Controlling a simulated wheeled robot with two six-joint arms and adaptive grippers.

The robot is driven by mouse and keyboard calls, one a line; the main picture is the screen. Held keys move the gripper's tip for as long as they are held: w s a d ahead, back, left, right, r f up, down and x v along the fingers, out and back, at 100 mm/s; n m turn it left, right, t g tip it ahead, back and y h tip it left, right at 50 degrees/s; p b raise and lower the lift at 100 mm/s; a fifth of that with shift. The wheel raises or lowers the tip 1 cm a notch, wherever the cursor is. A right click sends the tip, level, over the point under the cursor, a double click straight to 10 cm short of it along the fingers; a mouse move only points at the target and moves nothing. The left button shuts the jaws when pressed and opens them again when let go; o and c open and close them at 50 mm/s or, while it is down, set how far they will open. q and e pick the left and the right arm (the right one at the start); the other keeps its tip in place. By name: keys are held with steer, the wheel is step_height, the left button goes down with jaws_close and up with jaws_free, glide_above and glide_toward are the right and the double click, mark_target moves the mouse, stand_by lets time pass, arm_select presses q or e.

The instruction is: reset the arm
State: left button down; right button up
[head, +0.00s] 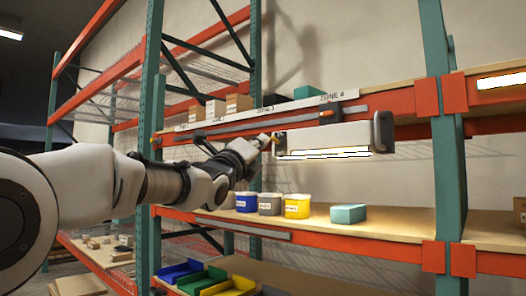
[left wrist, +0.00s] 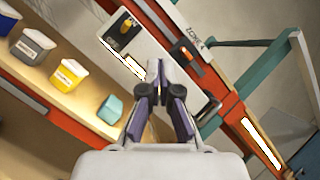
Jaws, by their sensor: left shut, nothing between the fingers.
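My left arm comes in from the left in the head view. Its gripper (head: 268,141) is near the left end of the white lamp unit (head: 335,137), whose underside is lit. In the left wrist view the gripper's fingers (left wrist: 162,70) are together with nothing between them, in front of the lamp unit. A dark switch with a yellow part (left wrist: 125,27) shows on the unit's end, beyond the fingertips. I cannot tell from the head view whether the gripper touches the unit. My right gripper is not in view.
The lamp hangs by an orange shelf beam with a ZONE 4 label (head: 331,97) and a dark slider (head: 329,113). Below, the shelf holds blue, grey and yellow tubs (head: 297,206) and a teal block (head: 348,214). A green rack post (head: 447,150) stands at right.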

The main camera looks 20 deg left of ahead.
arm_select(q)
steer(key=w+f+n+g+y, duration=0.1)
steer(key=w+f+g, duration=0.35)
steer(key=f, duration=1.15)
steer(key=w+f+g, duration=0.1)
steer(key=w+f, duration=0.7)
steer(key=f, duration=0.9)
steer(key=s+f+n+g+y, duration=0.1)
steer(key=s+f+n+g, duration=0.2)
steer(key=f, duration=1.1)
steer(key=s+f+g, duration=0.2)
steer(key=s+f, duration=0.2)
steer(key=f, duration=1.1)
steer(key=s+f+n+g+y, duration=0.1)
steer(key=s+f+n+g, duration=0.75)
steer(key=s+f, duration=1.85)
steer(key=s+a+n+g+y, duration=0.1)
steer(key=s+n+g, duration=0.2)
steer(key=s+n, duration=1.3)
steer(key=s, duration=0.5)
steer(key=shift+s+a+r+g, duration=0.15)
steer(key=shift+s+r+g, duration=0.1)
steer(key=shift+s+g, duration=0.15)
